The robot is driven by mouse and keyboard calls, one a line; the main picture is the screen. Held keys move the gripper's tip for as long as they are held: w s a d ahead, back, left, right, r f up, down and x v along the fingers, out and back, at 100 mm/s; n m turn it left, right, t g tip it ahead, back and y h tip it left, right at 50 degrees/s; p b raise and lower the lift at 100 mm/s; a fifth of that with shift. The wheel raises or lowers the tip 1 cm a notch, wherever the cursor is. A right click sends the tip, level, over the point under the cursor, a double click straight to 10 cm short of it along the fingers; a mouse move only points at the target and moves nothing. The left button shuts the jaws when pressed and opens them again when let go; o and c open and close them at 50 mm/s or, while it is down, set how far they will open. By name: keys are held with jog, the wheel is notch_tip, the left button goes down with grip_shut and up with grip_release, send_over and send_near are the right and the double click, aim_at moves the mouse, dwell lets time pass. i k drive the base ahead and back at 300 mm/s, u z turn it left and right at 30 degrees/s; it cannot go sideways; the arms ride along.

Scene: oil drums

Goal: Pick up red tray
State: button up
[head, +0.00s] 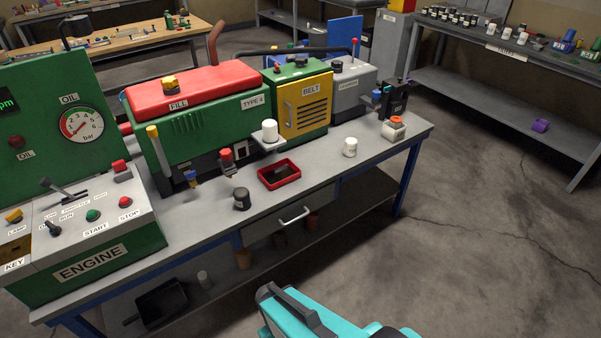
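The red tray (284,183) is a small, shallow, rectangular tray with a dark inside. It lies flat on the grey workbench (335,178), near the front edge and above the drawer handle. Its rim is in plain view and nothing covers it. What makes its inside dark is too small to tell. My gripper's fingers do not show; only teal and black parts of my own body are at the bottom of the head view, in front of the bench and apart from the tray.
Close by stand a dark jar (242,198) left of the tray, a white jar (350,147) to its right and a white cylinder (270,130) on a small ledge behind it. The green engine (205,125) blocks the back. Open floor (455,225) lies to the right.

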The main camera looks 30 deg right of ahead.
aim_at(275, 175)
jog(key=z, duration=0.6)
jog(key=k, duration=1.35)
jog(key=u, duration=0.15)
jog(key=i, duration=0.5)
jog(key=u, duration=0.85)
jog(key=i, duration=0.7)
jog(key=u, duration=0.3)
